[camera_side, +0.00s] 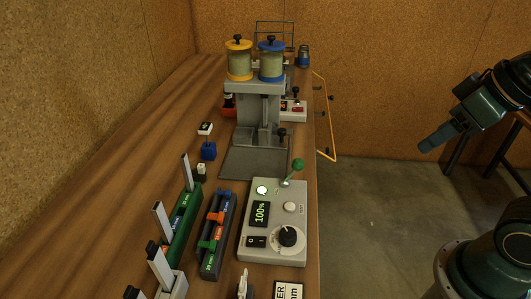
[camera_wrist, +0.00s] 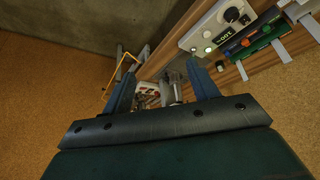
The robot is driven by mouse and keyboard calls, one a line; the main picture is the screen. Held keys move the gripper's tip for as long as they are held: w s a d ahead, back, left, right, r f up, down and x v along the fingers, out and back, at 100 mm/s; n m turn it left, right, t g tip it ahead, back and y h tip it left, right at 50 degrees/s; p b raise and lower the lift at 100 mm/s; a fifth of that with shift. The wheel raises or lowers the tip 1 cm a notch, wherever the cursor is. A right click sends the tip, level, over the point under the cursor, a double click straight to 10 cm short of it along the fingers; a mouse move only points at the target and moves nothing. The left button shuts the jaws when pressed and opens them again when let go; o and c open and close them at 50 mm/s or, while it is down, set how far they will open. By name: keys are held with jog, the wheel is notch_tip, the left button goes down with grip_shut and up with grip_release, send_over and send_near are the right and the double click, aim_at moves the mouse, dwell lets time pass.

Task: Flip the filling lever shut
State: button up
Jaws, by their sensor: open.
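A grey control box (camera_side: 265,225) stands on the wooden bench. It has a 100% display, a lit green lamp, a dial and a switch. A lever with a green ball knob (camera_side: 298,164) rises at its far right corner, leaning up and to the right. I take this as the filling lever. My gripper (camera_side: 432,140) is in the air beyond the bench's right edge, well apart from the lever. In the wrist view my gripper (camera_wrist: 160,75) shows two spread fingers with nothing held. The box (camera_wrist: 215,28) is at the upper right there; I cannot make out the lever clearly.
A grey stand (camera_side: 256,115) carries two jars with yellow and blue lids behind the box. Coloured holders (camera_side: 183,225) with upright bars stand left of it. An orange frame (camera_side: 325,115) juts off the bench's right side. Space between bench and my arm is clear.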

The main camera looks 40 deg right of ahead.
jog(key=shift+w+a, duration=0.15)
jog(key=shift+w, duration=0.65)
jog(key=c, duration=1.1)
jog(key=w+f+y, duration=0.1)
jog(key=w, duration=0.2)
jog(key=w+n+g+y, duration=0.1)
jog(key=w, duration=0.3)
jog(key=w+f+n, duration=0.1)
jog(key=w, duration=0.2)
jog(key=shift+w+f+g+y, duration=0.3)
jog(key=shift+w+y, duration=0.05)
jog(key=shift+y, duration=0.05)
grip_shut()
jog(key=w+d+f+n+y, duration=0.1)
jog(key=w+d+f+y, duration=0.3)
jog(key=w, duration=0.5)
jog(key=shift+d+f, duration=0.7)
jog(key=shift+f, duration=0.55)
